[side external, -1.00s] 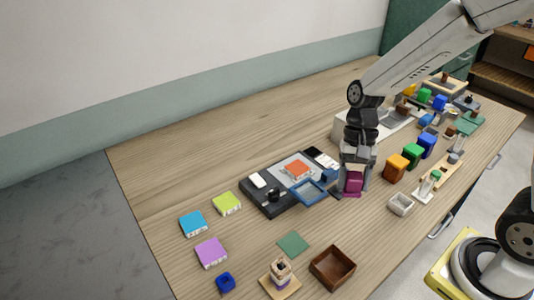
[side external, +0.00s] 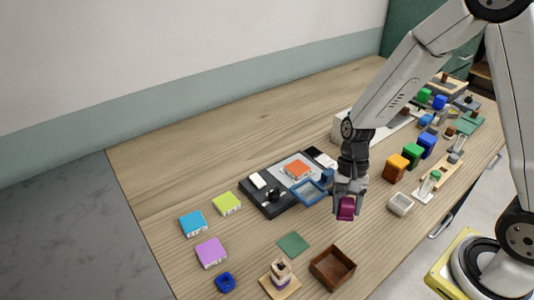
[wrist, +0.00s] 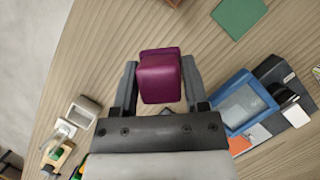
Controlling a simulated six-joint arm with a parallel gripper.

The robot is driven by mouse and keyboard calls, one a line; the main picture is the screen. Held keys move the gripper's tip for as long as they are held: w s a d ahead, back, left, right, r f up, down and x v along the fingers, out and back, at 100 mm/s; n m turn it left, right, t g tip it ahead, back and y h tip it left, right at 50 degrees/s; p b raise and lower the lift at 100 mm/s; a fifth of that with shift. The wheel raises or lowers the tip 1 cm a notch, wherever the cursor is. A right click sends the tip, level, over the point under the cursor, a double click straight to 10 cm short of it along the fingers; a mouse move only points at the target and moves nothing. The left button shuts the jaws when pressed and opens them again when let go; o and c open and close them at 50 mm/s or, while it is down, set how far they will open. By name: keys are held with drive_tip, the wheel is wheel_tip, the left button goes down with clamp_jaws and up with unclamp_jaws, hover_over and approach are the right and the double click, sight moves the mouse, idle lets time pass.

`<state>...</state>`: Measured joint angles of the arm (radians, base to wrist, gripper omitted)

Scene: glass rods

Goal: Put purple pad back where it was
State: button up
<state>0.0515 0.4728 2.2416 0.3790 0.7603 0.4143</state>
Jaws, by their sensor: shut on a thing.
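My gripper (side external: 350,192) is shut on a dark magenta-purple block (side external: 346,208), and its two fingers press on opposite sides of the block. In the wrist view the block (wrist: 160,78) sits between the fingertips over bare wood. How high it is above the table is hard to tell. A flat light purple pad (side external: 211,252) lies at the left of the table in the side view, below a blue pad (side external: 193,223) and a lime pad (side external: 227,203). My gripper is well to the right of it.
A black tray with a blue-framed box (side external: 307,192) is left of my gripper. A brown open box (side external: 332,267), a green square (side external: 293,244) and a small white bin (side external: 400,204) are near. Orange, green and blue blocks (side external: 412,154) stand to the right.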

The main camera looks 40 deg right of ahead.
sight(343, 217)
drive_tip(key=shift+f, duration=2.1)
drive_tip(key=shift+f, duration=1.75)
drive_tip(key=shift+f, duration=0.15)
drive_tip(key=o, duration=1.2)
drive_tip(key=shift+o, duration=0.2)
drive_tip(key=v, duration=1.2)
drive_tip(key=shift+s+r, duration=0.1)
drive_tip(key=shift+r, duration=0.1)
